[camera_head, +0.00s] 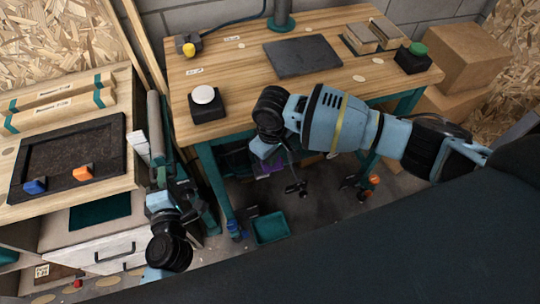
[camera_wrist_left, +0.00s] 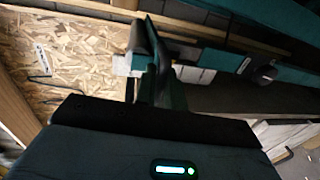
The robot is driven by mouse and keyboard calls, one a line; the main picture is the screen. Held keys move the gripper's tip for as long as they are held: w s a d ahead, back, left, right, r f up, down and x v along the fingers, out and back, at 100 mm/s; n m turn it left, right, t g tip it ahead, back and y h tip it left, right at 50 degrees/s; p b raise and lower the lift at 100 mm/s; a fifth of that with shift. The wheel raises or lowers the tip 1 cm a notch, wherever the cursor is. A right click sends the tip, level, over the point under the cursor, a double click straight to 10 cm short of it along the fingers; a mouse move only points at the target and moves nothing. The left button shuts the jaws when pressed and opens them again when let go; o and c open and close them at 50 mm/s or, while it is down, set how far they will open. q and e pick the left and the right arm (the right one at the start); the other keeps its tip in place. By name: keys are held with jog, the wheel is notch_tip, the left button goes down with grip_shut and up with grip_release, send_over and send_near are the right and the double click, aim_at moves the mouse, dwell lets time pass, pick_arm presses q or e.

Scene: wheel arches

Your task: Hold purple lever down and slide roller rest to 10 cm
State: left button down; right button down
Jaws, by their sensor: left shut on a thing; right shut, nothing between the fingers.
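The likely roller rest, a long grey roller on a teal frame (camera_head: 155,120), stands between the two benches; a grey and teal upright part, likely of it, shows in the left wrist view (camera_wrist_left: 147,45). My left gripper (camera_head: 158,182) is at its near end and seems shut on it; the fingertips are hard to make out. A small purple part (camera_head: 272,168), likely the purple lever, shows in shadow below the wooden table's front edge. My right gripper (camera_head: 268,152) is shut and empty, close above the purple part. I cannot tell whether they touch. No 10 cm mark is readable.
The wooden table (camera_head: 230,75) carries a dark plate (camera_head: 302,57), a white button box (camera_head: 207,104) and a green button box (camera_head: 413,58). The left bench holds a dark tray (camera_head: 110,135). A teal bin (camera_head: 270,228) is on the floor. Cardboard boxes (camera_head: 470,55) stand at right.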

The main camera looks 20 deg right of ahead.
pick_arm(q)
jog(key=shift+w+a+r, duration=0.1)
jog(key=shift+r, duration=1)
jog(key=shift+f, duration=0.1)
pick_arm(e)
notch_tip(320, 180, up, 7)
dwell(0.3)
pick_arm(q)
jog(key=c, duration=1.2)
grip_release()
jog(key=shift+f, duration=0.1)
jog(key=shift+c, duration=0.2)
jog(key=s+r, duration=0.1)
jog(key=s, duration=0.6)
